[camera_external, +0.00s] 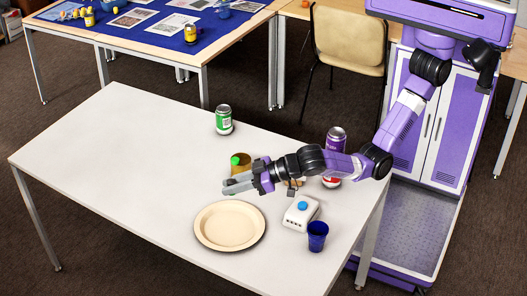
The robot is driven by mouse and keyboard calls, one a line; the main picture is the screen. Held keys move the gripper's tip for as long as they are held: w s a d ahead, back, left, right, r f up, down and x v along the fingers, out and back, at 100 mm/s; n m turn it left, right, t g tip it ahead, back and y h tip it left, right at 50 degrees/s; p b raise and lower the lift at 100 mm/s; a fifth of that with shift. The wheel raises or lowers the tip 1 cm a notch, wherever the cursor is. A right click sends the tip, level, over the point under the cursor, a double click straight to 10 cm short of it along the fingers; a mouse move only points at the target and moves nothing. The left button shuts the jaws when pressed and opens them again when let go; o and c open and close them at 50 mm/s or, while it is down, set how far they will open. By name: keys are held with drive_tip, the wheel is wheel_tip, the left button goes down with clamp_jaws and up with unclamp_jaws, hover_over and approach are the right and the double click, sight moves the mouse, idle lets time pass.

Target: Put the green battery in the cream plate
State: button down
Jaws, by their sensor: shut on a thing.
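The cream plate (230,225) lies flat and empty on the white table, near its front edge. My gripper (236,184) is above the table, just behind the plate, with its fingers pointing left. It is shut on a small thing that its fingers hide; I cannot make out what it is. A small green spot (236,160) shows just behind the fingers, at an ochre container (243,168). I cannot tell whether this green spot is the green battery or part of the container. No other green battery is clear to see.
A green can (223,120) stands at the back. A purple can (336,139) and a partly hidden red-and-white can (331,181) stand beside my arm. A white box with a blue button (301,213) and a blue cup (317,236) are right of the plate. The table's left half (110,160) is clear.

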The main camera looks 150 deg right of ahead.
sight(229, 228)
drive_tip(key=shift+m+g+h, duration=0.4)
drive_tip(key=shift+m+g, duration=0.3)
drive_tip(key=d+f+b, duration=0.1)
drive_tip(key=f, duration=0.5)
drive_tip(key=s+d+f+b, duration=0.1)
drive_tip(key=f, duration=0.5)
drive_tip(key=d+f+b, duration=0.1)
drive_tip(key=f, duration=0.4)
drive_tip(key=shift+s+f, duration=0.3)
drive_tip(key=shift+f, duration=0.1)
drive_tip(key=shift+f, duration=0.2)
drive_tip(key=c, duration=1.2)
unclamp_jaws()
drive_tip(key=shift+r, duration=0.2)
drive_tip(key=shift+a+r, duration=0.1)
drive_tip(key=shift+a, duration=0.1)
drive_tip(key=shift+p+v, duration=0.55)
drive_tip(key=shift+v, duration=3)
